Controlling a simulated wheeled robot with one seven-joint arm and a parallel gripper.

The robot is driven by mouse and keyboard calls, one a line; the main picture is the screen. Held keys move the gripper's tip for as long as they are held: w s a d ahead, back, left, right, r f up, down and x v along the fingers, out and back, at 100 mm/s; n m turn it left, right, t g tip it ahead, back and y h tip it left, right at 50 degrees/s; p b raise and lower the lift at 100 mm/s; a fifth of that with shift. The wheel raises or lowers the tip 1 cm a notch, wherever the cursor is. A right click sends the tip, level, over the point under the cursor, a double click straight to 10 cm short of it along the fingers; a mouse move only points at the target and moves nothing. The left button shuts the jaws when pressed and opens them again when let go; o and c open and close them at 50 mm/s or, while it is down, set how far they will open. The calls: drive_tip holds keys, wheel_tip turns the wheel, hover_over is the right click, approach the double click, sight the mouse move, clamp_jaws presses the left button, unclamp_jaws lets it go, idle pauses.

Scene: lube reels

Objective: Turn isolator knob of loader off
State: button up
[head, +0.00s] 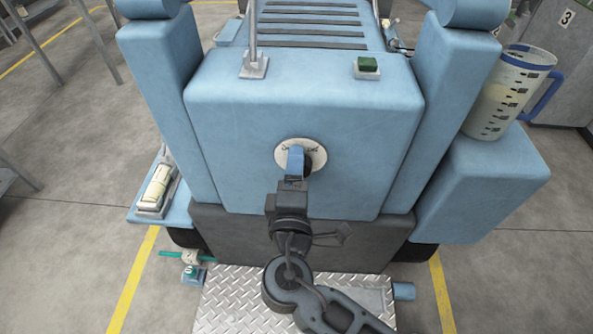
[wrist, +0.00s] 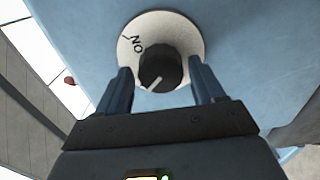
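The loader (head: 300,105) is a light blue machine, and its rear face carries the isolator on a round cream dial plate (head: 317,154). In the wrist view the black isolator knob (wrist: 158,62) sits in the middle of the dial plate (wrist: 192,38). The letters "ON" show at the plate's left. The knob's white pointer line slants to the lower left, below the ON mark. My gripper (wrist: 160,66) is open, with one blue finger on each side of the knob and small gaps visible. In the head view my gripper (head: 296,160) covers the knob.
A translucent jug (head: 506,92) with a blue handle stands on the right fender. A green button (head: 368,63) and a lever (head: 253,45) are on top. A cream item (head: 158,187) lies on the left side step. A tread plate (head: 235,302) is below my arm.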

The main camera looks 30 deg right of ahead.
drive_tip(key=shift+o, duration=0.3)
drive_tip(key=shift+s+f, duration=0.1)
drive_tip(key=b+v, duration=0.1)
drive_tip(key=v, duration=0.6)
drive_tip(key=shift+s+a, duration=0.25)
drive_tip(key=shift+s, duration=0.05)
